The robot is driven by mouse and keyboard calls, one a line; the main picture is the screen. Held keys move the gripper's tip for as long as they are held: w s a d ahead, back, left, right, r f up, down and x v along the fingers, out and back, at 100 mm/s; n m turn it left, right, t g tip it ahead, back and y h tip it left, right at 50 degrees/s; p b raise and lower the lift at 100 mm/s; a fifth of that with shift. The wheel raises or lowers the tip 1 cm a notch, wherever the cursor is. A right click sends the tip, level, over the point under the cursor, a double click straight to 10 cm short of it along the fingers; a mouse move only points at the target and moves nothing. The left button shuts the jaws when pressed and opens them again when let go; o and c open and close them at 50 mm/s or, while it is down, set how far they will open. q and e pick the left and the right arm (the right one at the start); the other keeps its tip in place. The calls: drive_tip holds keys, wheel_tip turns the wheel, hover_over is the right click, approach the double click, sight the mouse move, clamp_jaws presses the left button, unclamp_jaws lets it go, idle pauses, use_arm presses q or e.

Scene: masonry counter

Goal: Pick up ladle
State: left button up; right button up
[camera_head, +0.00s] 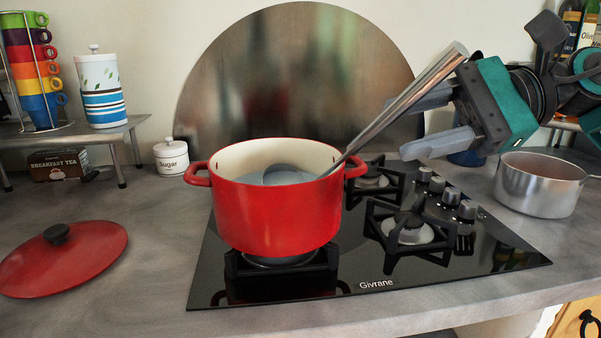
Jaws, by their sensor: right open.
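The ladle (405,99) is a long metal one. Its bowl sits inside the red pot (275,212), and its handle leans over the right rim, tilted up to the right. The pot stands on the front left burner of the black hob. My right gripper (422,124) is open at the upper right, its grey fingers pointing left toward the handle. One finger appears partly behind the handle and the other below and right of it; I cannot tell whether they touch it. My left gripper is not in view.
A red lid (88,262) lies on the counter at left. A steel saucepan (537,187) stands right of the hob (480,262). A sugar jar (171,157), a striped canister (103,108) and stacked cups (35,75) are at left.

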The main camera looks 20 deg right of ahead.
sight(373, 132)
drive_tip(key=w+a+p, duration=0.1)
drive_tip(key=p, duration=0.1)
drive_tip(key=w+a+p, duration=0.1)
drive_tip(key=a, duration=0.1)
drive_tip(key=shift+w+a+f+p, duration=0.1)
drive_tip(key=shift+a+f+p, duration=0.1)
drive_tip(key=shift+p, duration=0.2)
drive_tip(key=shift+w+a+f+p, duration=0.2)
drive_tip(key=shift+a+f+p, duration=0.1)
drive_tip(key=shift+a+p, duration=0.05)
drive_tip(key=shift+f, duration=0.1)
drive_tip(key=c, duration=0.6)
clamp_jaws()
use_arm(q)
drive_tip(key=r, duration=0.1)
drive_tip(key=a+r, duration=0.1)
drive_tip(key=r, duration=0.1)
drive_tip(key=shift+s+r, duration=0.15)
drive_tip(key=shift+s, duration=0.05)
